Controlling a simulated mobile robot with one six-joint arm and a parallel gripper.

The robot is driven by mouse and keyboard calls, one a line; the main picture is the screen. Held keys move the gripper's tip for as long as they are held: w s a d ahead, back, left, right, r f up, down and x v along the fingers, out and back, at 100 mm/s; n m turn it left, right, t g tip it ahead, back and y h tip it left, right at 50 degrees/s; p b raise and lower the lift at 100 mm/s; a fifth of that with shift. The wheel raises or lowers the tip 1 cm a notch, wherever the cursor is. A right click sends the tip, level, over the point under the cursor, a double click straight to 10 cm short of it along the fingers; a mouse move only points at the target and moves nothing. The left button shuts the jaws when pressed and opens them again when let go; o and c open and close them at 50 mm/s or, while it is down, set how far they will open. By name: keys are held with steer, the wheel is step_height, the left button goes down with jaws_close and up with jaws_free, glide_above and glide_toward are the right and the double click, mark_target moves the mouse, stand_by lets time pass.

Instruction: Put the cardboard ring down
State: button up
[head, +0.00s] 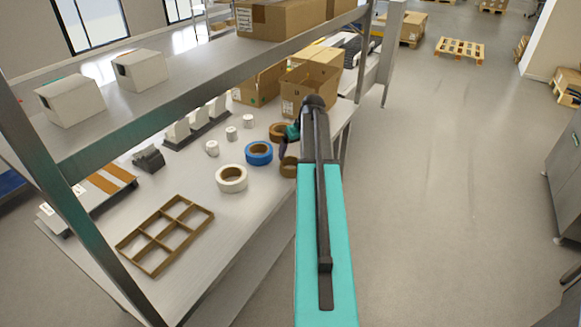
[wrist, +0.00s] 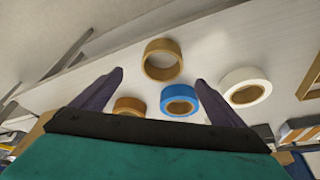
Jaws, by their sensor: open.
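A brown cardboard ring (head: 288,174) lies on the grey table near its front edge, partly hidden by my arm in the head view. In the wrist view this ring (wrist: 161,75) rests beyond my fingertips, roughly centred between them, with clear space to both fingers. A second brown ring (head: 275,137) lies farther back, near the open boxes. My gripper (head: 289,148) is open and empty over the table near the rings. Its two dark purple fingers are spread apart in the wrist view (wrist: 157,82).
A blue tape roll (head: 259,161) and a white tape roll (head: 231,187) lie left of the rings. A divided wooden tray (head: 163,238) lies at the front left. Open cardboard boxes (head: 304,92) stand behind. A shelf (head: 200,75) overhangs the table.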

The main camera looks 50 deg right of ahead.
steer(key=p, duration=0.1)
glide_toward(290, 163)
steer(key=shift+s+a+f, duration=0.3)
steer(key=shift+s+a, duration=0.1)
steer(key=shift+a, duration=0.1)
steer(key=shift+s+a+f, duration=0.3)
steer(key=shift+s+a, duration=0.1)
steer(key=shift+a, duration=0.1)
steer(key=shift+w+f, duration=0.1)
steer(key=shift+p+x, duration=1.05)
steer(key=shift+x, duration=0.25)
steer(key=shift+p+x, duration=0.3)
steer(key=shift+x, duration=0.85)
steer(key=shift+w+a, duration=0.1)
steer(key=shift+a, duration=0.05)
steer(key=c, duration=1.2)
